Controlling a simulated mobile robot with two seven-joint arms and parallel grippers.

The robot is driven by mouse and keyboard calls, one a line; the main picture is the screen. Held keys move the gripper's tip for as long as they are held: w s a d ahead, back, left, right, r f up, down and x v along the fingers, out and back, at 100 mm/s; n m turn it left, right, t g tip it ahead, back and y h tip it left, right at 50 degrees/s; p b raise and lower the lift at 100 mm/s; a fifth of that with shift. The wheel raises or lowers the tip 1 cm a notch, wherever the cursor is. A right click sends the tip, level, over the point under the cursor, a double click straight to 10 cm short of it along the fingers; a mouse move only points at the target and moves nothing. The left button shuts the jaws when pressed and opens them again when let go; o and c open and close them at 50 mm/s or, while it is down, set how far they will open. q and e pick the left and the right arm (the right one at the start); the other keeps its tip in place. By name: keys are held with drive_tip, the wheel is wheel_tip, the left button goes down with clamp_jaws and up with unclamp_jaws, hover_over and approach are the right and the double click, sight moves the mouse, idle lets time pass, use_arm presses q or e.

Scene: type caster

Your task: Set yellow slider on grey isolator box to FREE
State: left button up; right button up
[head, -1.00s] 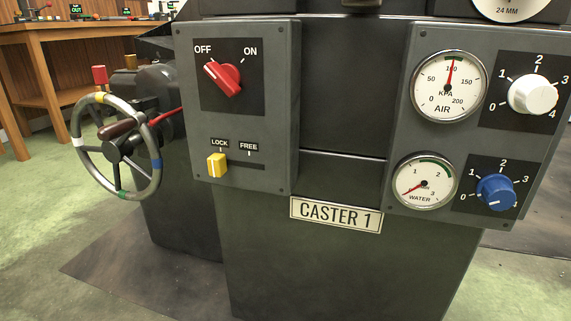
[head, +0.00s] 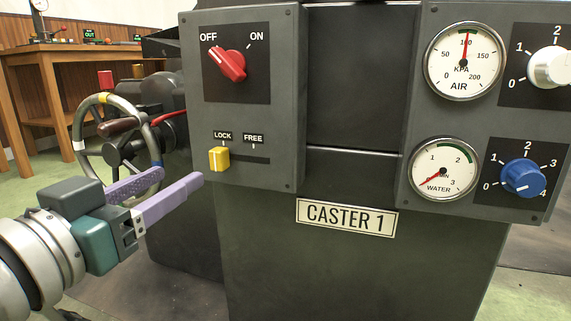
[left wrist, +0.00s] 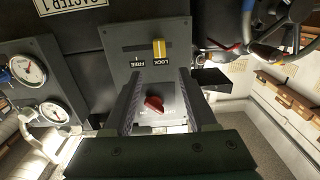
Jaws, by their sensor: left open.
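The grey isolator box (head: 285,110) is on the front of the machine. Its yellow slider (head: 219,159) is at the left end of a dark horizontal slot, under the LOCK label; the FREE label (head: 253,138) is over the slot to its right. My left gripper (head: 164,190) is open and empty, left of and a little below the slider, apart from it. In the left wrist view the box appears upside down, with the slider (left wrist: 159,48) beyond the two open fingers (left wrist: 160,98). My right gripper is not in view.
A red OFF/ON knob (head: 227,63), pointing at OFF, is above the slider on the same box. A handwheel (head: 117,140) stands behind my left gripper. A panel with gauges and a blue knob (head: 523,178) is at the right. The space before the box is clear.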

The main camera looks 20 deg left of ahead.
sight(214, 153)
use_arm(q)
drive_tip(key=w+b, duration=0.5)
drive_tip(key=w, duration=0.3)
drive_tip(key=shift+w+r+b, duration=0.1)
drive_tip(key=shift+w+b, duration=0.25)
drive_tip(key=shift+w, duration=0.6)
drive_tip(key=shift+c, duration=0.4)
clamp_jaws()
